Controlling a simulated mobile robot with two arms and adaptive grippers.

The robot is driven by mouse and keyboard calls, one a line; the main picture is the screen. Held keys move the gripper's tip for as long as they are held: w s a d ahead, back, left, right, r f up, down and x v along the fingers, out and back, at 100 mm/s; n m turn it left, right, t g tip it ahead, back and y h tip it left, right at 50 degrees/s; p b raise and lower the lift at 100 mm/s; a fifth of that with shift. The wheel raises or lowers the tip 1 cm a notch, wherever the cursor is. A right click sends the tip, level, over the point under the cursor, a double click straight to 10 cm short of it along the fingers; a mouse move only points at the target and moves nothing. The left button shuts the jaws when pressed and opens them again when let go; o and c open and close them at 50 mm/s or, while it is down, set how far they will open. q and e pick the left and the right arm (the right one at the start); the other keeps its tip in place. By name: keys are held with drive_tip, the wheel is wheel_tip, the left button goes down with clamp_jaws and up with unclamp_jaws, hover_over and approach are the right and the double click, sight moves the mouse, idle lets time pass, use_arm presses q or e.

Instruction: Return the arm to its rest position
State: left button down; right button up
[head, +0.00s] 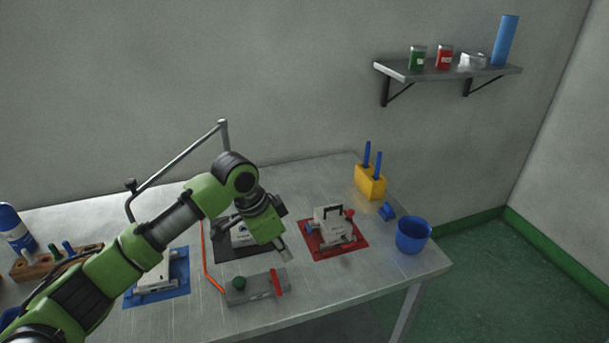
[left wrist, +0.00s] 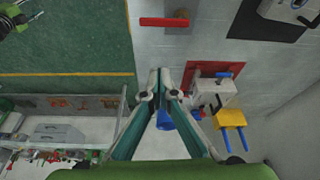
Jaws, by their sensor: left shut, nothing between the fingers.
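My left arm reaches in from the left in the head view, its forearm raised over the table and its wrist bent down. My left gripper (head: 284,254) is shut and empty above the table, between the grey injection block with the red bar (head: 256,288) and the red mat (head: 349,252). In the left wrist view its fingertips (left wrist: 162,72) are together with nothing between them. A green and black part at the top left corner of that view looks like my right gripper (left wrist: 18,18); its jaws are too small to judge.
A metal mold (head: 334,226) sits on the red mat. A yellow holder (head: 370,183) with blue pegs and a blue cup (head: 412,236) stand at the right. A blue mat (head: 178,283), a black mat (head: 228,254) and a wooden rack (head: 40,265) lie left. A bent metal rod rises behind my arm.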

use_arm(q)
drive_tip(key=s+d+f+n+h, duration=0.1)
drive_tip(key=s+d+f, duration=0.1)
drive_tip(key=s+f, duration=0.4)
drive_tip(key=s+d+f+n, duration=0.1)
drive_tip(key=s+d+f, duration=0.2)
drive_tip(key=s+f, duration=0.35)
drive_tip(key=s+a+f+n+t+y, duration=0.3)
drive_tip(key=s+a+n, duration=0.5)
drive_tip(key=s+a, duration=1)
drive_tip(key=s+f+g+y+b, duration=0.1)
drive_tip(key=s+f+g+b, duration=0.2)
drive_tip(key=f, duration=2.6)
drive_tip(key=s+a+f, duration=0.2)
drive_tip(key=s+f, duration=1.3)
drive_tip(key=s, duration=0.2)
drive_tip(key=shift+s+a+f+g, duration=0.15)
drive_tip(key=shift+f+g, duration=0.25)
use_arm(e)
drive_tip(key=f, duration=0.1)
drive_tip(key=d+f, duration=0.1)
drive_tip(key=f, duration=0.1)
drive_tip(key=shift+w+f, duration=0.15)
drive_tip(key=shift+f, duration=0.05)
